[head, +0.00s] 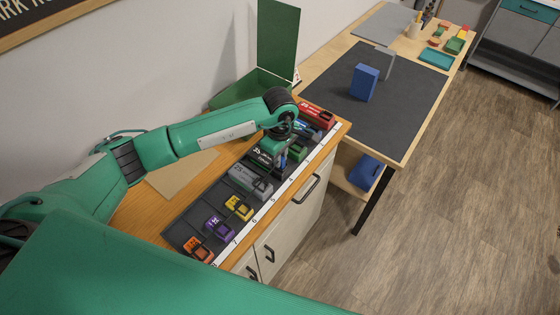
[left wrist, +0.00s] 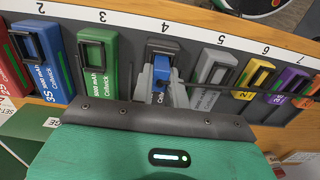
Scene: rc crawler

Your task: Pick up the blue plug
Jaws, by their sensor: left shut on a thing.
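The blue plug (left wrist: 161,67) shows between the two grey fingers of my left gripper (left wrist: 160,80) in the left wrist view. The fingers are shut on it, at the top end of the dark battery (left wrist: 163,45) by number 4. I cannot tell whether the plug still sits in that battery. In the head view my left gripper (head: 281,161) reaches down over the battery row, and its fingers and the arm hide much of the plug. My right gripper is not in view.
Close neighbours are a green battery (left wrist: 97,60) and a grey battery (left wrist: 213,72). Yellow (head: 240,207), purple (head: 218,229) and orange (head: 198,249) packs stand farther along the dark tray. An open green box (head: 278,40) is behind. A blue block (head: 364,83) stands on the black mat (head: 400,115).

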